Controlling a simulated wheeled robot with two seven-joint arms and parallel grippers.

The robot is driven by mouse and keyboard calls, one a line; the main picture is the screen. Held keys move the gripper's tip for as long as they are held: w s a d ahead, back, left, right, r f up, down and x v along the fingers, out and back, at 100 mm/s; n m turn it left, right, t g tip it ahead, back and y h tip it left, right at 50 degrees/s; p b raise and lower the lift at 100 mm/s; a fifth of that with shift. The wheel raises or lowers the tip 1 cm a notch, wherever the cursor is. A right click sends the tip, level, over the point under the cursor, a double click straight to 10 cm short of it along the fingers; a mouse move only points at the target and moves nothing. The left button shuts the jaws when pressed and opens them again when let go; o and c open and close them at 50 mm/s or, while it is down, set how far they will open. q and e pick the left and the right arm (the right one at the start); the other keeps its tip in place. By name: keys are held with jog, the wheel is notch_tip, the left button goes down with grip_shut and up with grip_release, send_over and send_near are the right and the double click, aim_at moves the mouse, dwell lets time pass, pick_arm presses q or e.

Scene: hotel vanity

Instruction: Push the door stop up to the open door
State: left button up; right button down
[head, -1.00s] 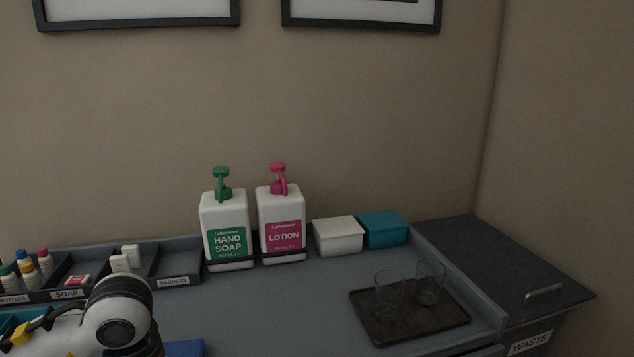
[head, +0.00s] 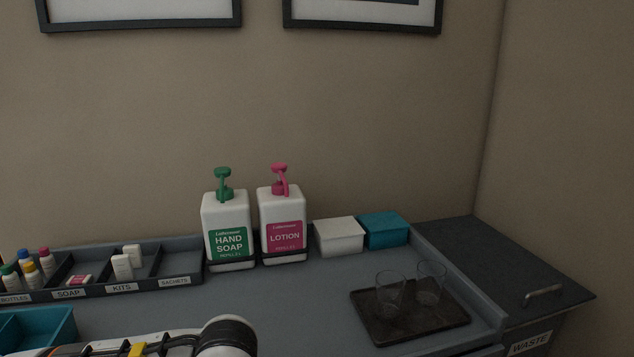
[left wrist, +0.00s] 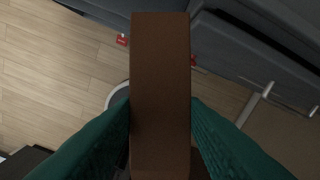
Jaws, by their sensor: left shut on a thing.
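A long brown block (left wrist: 160,70), which looks like the door stop, fills the middle of the left wrist view. My left gripper (left wrist: 160,110) is shut on it, with a green finger on each side. The block hides much of what lies behind it, and I cannot tell its full shape. In the head view only my left arm shows at the bottom; its gripper is out of frame. My right gripper is in neither view. I cannot make out an open door.
Wood floor (left wrist: 50,60) and a dark grey cabinet side (left wrist: 250,55) lie beyond the block. On the counter stand a soap bottle (head: 228,230), a lotion bottle (head: 282,225), a tray (head: 440,328) with glasses, and a teal box (head: 40,325). The waste cabinet (head: 510,260) is at right.

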pick_arm(q)
jog(key=m, duration=0.1)
jog(key=d+m, duration=0.1)
jog(key=m, duration=0.1)
jog(key=d+m, duration=0.1)
jog(key=shift+s+f, duration=0.25)
jog(key=shift+f, duration=0.15)
jog(key=m, duration=0.3)
jog(key=shift+s+d+f, duration=0.15)
jog(key=shift+d+f, duration=0.2)
jog(key=shift+d, duration=0.05)
jog(key=shift+s+m, duration=0.1)
jog(key=shift+m, duration=0.2)
